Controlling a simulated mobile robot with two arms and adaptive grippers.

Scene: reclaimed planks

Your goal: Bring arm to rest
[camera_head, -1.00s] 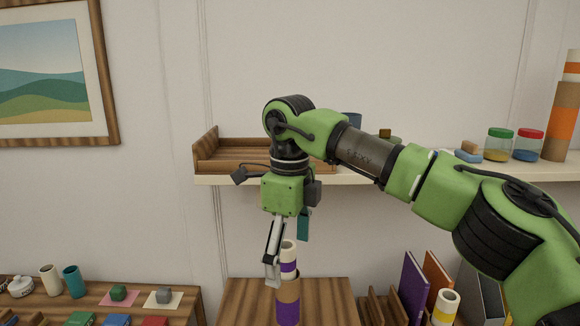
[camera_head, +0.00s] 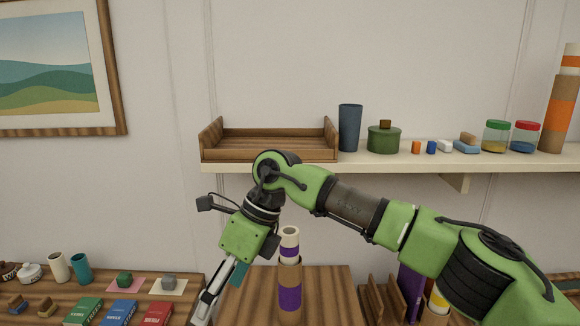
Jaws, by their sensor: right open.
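My right arm is green and black and comes in from the right, crossing in front of the shelf's lower side. Its gripper (camera_head: 215,292) hangs down and tilts to the lower left, open, with nothing seen between its fingers. It is left of a tube with purple bands (camera_head: 289,285), which stands upright on the wooden surface (camera_head: 335,290), apart from the gripper. The fingertips lie near the picture's lower edge. My left gripper is not in view.
A wall shelf (camera_head: 490,160) holds a wooden tray (camera_head: 270,146), a blue cup (camera_head: 349,128), a green pot (camera_head: 383,139) and several jars and small blocks. A lower left table holds cups, books (camera_head: 120,312) and blocks on coloured cards. A wooden rack (camera_head: 385,302) stands at right.

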